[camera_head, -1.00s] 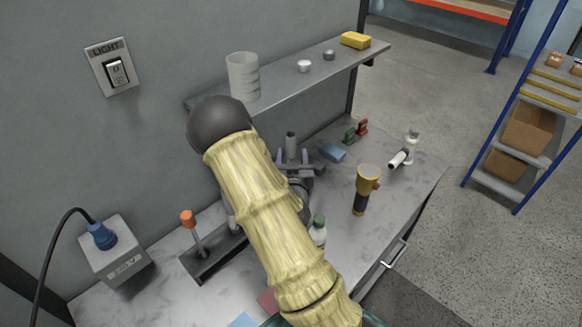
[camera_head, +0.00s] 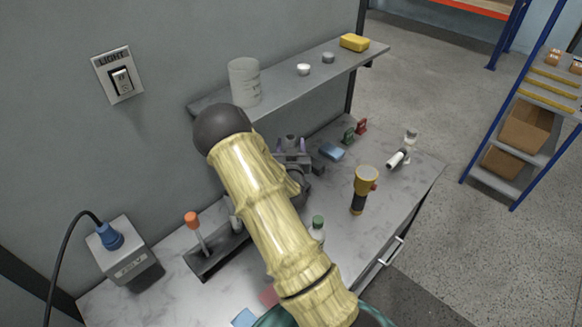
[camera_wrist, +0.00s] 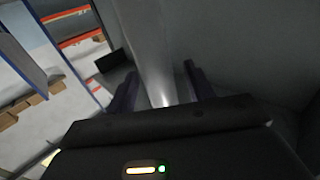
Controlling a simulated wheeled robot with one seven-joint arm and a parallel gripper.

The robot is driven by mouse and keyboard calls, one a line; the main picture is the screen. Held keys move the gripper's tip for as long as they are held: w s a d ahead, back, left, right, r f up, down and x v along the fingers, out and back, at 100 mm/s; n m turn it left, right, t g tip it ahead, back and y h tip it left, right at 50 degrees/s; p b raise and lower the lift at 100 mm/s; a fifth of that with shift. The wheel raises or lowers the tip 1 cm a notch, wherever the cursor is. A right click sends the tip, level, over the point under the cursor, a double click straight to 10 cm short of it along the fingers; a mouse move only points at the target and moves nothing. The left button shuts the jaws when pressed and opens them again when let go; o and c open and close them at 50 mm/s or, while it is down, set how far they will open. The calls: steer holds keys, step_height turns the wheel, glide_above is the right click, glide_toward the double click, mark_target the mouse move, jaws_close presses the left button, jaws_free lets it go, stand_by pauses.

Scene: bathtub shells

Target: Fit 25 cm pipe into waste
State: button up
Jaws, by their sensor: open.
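My gripper (camera_head: 291,148) is above the bench, near the wall shelf, with its jaws open. In the wrist view the two dark purple fingers (camera_wrist: 160,80) stand apart, one on each side of a smooth grey pipe-like shape (camera_wrist: 148,45). A short grey round end (camera_head: 290,139) shows between the fingers in the head view. I cannot tell its length or whether the fingers touch it. My arm covers part of the bench. I cannot make out the waste for certain; a white cylinder with a dark end (camera_head: 398,158) lies at the bench's right.
A shelf (camera_head: 310,76) with a pale cup (camera_head: 244,81) and a yellow block (camera_head: 355,42) is behind the gripper. A flashlight (camera_head: 363,190), green-capped bottle (camera_head: 317,228), blue block (camera_head: 332,152) and orange-knobbed lever (camera_head: 196,231) stand on the bench (camera_head: 395,200). The bench's right end has free room.

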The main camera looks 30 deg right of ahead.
stand_by(0.4)
jaws_close()
steer(key=shift+r, duration=0.1)
